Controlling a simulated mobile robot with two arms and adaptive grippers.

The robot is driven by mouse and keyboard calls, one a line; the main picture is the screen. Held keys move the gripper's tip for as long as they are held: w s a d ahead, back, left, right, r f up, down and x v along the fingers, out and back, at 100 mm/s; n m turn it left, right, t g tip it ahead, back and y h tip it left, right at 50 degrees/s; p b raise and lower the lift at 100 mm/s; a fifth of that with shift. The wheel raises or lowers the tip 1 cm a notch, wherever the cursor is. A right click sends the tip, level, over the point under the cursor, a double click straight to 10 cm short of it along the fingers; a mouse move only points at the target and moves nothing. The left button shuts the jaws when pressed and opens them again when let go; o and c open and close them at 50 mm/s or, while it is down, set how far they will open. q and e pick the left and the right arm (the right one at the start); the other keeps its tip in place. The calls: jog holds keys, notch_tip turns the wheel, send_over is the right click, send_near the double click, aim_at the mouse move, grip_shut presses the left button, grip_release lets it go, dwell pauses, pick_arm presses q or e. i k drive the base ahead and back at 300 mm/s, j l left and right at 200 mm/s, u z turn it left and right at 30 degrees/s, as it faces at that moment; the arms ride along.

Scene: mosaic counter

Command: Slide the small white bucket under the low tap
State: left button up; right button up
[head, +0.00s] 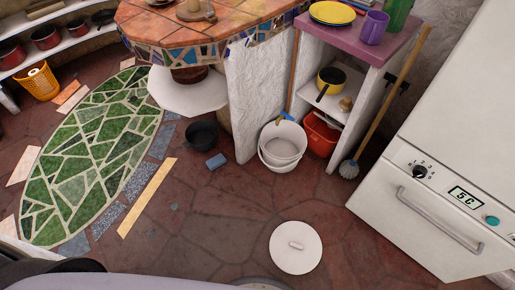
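A white bucket (281,160) stands upright on the floor in the head view, against the end of the white plastered wall. Its open top faces up, and a small blue and yellow thing (285,117) shows at its back rim. I cannot make out a tap in this view. Neither of my grippers is in view.
A black bucket (201,136) and a blue block (217,161) are left of the white bucket; a red bin (321,135) is right. A broom (378,115) leans by the purple-topped shelf (343,42). A white lid (283,256) lies on otherwise clear front floor. A white appliance (435,190) stands right.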

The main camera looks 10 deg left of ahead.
aim_at(282, 146)
jog(key=i+j+z, duration=0.15)
jog(key=j, duration=0.2)
jog(key=i+j+z, duration=0.1)
jog(key=j, duration=0.3)
jog(key=i+j+z, duration=0.15)
jog(key=j, duration=0.25)
jog(key=i+j+z, duration=0.1)
jog(key=j, duration=0.3)
jog(key=i+j+z, duration=0.15)
jog(key=j, duration=0.25)
